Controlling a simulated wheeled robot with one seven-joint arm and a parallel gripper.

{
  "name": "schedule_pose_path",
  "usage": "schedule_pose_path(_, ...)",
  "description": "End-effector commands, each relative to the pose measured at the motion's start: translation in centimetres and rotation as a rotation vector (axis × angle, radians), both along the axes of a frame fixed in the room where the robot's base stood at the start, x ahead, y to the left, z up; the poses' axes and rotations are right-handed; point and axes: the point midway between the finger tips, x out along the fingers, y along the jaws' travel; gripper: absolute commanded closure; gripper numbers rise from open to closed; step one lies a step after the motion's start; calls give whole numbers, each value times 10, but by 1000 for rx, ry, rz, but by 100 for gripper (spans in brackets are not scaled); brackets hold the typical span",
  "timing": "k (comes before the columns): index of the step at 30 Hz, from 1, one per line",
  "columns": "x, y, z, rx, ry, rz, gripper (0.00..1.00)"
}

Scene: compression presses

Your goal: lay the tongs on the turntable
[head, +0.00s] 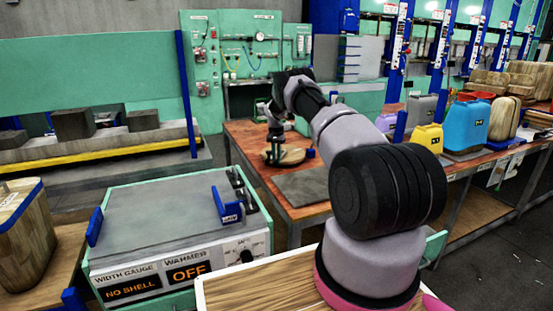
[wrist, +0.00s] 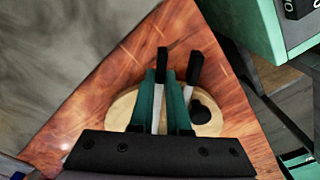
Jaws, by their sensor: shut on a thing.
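The turntable is a round, light wooden disc (head: 291,157) on the red-brown table. It also shows in the wrist view (wrist: 122,108), under my fingers. My gripper (wrist: 161,78) points down over the disc, its green fingers close together and shut on one arm of the tongs. The tongs (wrist: 189,94) have two thin silver arms with black ends; the second arm lies right of my right finger. Their lower part is hidden by my gripper. I cannot tell whether they touch the disc. In the head view my gripper (head: 274,153) is at the disc's left side; the tongs are too small to make out.
A black round knob or hole (wrist: 200,111) shows at the disc's right. A small blue object (head: 310,153) stands beside the disc, and a grey plate (head: 303,187) lies in front. A warmer box (head: 180,240) stands at front left; colored containers (head: 467,124) stand right.

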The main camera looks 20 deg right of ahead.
Motion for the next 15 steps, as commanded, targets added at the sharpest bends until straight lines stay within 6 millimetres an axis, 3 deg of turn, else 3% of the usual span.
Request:
schedule_pose_path(6,0,0,-7,0,0,0,100)
schedule_pose_path(7,0,0,-7,0,0,0,82)
schedule_pose_path(9,0,0,-7,0,0,0,55)
schedule_pose_path(15,0,0,-7,0,0,0,55)
